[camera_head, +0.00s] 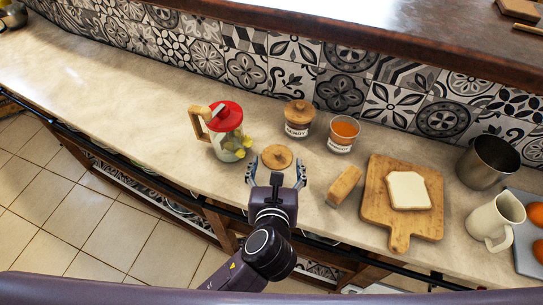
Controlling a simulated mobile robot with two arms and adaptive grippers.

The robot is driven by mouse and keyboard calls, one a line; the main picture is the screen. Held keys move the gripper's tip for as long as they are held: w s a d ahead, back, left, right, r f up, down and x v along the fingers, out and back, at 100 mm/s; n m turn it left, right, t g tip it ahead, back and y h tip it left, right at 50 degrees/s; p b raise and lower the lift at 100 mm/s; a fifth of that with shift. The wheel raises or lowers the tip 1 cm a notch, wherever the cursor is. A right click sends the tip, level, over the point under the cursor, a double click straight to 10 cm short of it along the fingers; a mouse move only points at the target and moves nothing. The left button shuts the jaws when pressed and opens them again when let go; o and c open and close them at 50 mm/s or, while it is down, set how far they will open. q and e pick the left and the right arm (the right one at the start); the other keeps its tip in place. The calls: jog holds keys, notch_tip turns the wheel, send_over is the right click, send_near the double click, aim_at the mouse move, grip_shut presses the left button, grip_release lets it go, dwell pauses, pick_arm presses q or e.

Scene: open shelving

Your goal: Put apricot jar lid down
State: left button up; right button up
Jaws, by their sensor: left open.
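The apricot jar (341,143) stands uncovered near the tiled wall, with orange contents showing at its top. A round wooden lid with a knob (277,156) appears flat on the counter, left of the jar and in front of a second jar. My left gripper (277,171) is open, its fingers spread to either side at the near edge of the lid. I cannot tell whether a finger touches the lid. My right gripper is not in view.
A lidded jar (298,123) stands behind the lid. A red-topped pitcher (226,130) is to the left. A wooden block (343,186), a cutting board (402,231) with bread (408,190), a metal cup (487,162) and a cream jug (494,221) are right. The left counter is clear.

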aim_at(277, 153)
pick_arm(q)
jog(key=x, duration=0.7)
jog(key=shift+w+f, duration=0.2)
jog(key=shift+s+a+f, duration=0.1)
jog(key=shift+s, duration=0.05)
grip_shut()
